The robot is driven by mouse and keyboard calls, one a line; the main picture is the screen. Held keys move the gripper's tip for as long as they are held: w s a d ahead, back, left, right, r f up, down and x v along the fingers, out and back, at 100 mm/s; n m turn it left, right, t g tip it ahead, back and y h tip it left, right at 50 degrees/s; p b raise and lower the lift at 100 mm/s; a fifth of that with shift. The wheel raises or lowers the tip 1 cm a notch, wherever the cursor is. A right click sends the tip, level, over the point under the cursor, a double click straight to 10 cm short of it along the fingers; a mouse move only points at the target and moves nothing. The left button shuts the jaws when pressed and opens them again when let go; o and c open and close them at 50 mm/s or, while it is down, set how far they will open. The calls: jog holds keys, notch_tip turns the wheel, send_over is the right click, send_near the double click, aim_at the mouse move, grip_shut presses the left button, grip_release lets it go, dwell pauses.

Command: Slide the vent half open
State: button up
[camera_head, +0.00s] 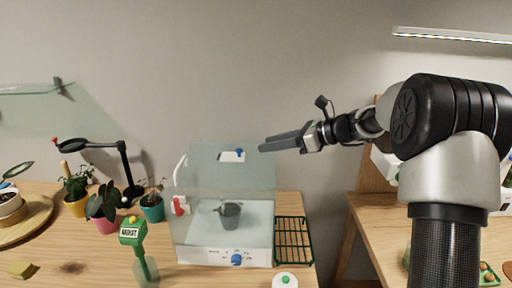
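The vent (228,157) is a small white slide with a blue knob (240,153), high on a clear propagator box (197,165). A dark slot shows beside the knob; how far the vent stands open is too small to tell. My gripper (262,146) points left, with its dark fingertips at the upper right of the box, a little right of the knob in the picture. Its fingers overlap in this side view, so the gap between them cannot be judged. Nothing shows held in it. Whether it touches the box cannot be told.
The box has a red latch (180,205), a blue dial (236,259) and a dark pot (230,215) inside. A green wire rack (294,241) lies to its right. Potted plants (102,210) and a black lamp (126,165) stand left. A gap separates the two tables.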

jog(key=v, duration=0.9)
jog(key=shift+s+d, duration=0.1)
jog(key=shift+s, duration=0.05)
